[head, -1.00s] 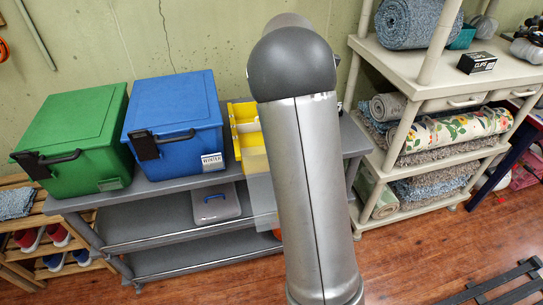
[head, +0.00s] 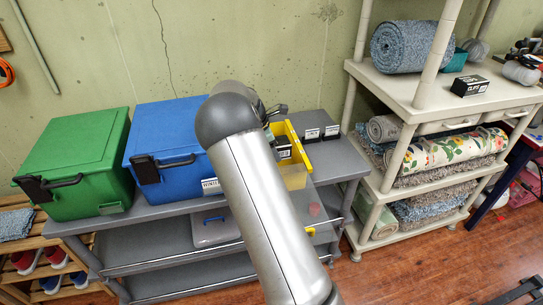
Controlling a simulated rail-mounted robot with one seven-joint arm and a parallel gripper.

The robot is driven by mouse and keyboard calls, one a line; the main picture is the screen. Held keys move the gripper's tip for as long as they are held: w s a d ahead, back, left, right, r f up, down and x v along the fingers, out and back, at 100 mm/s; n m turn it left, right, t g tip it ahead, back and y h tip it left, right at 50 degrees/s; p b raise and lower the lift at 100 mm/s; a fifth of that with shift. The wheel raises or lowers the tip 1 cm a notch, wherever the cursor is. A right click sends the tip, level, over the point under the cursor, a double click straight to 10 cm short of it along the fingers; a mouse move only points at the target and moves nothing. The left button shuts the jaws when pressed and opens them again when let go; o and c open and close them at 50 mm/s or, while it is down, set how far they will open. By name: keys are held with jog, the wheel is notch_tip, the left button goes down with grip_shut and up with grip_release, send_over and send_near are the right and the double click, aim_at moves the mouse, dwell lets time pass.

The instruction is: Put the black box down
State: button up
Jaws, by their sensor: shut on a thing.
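My gripper (head: 277,110) shows only in part behind my arm, over the yellow bin (head: 292,140) on the grey shelf's top (head: 342,160). It is shut on a black box (head: 284,151) with a pale label, which shows just below it at the bin. My arm hides part of the grip, and I cannot tell whether the box touches the bin. Two other small black boxes with white labels, a left one (head: 311,135) and a right one (head: 332,132), stand side by side on the shelf top, right of the bin.
A blue lidded box (head: 165,135) and a green one (head: 75,160) fill the shelf top's left side. The shelf top's right front is bare. A beige rack (head: 420,90) at right holds rolled rugs and a small black clips box (head: 469,86).

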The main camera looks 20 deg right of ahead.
jog(key=f, duration=0.3)
jog(key=shift+w+a+f, duration=0.15)
jog(key=shift+w+f, duration=0.05)
jog(key=shift+f, duration=0.1)
jog(key=shift+f, duration=0.7)
jog(key=o, duration=0.8)
jog(key=shift+r, duration=0.1)
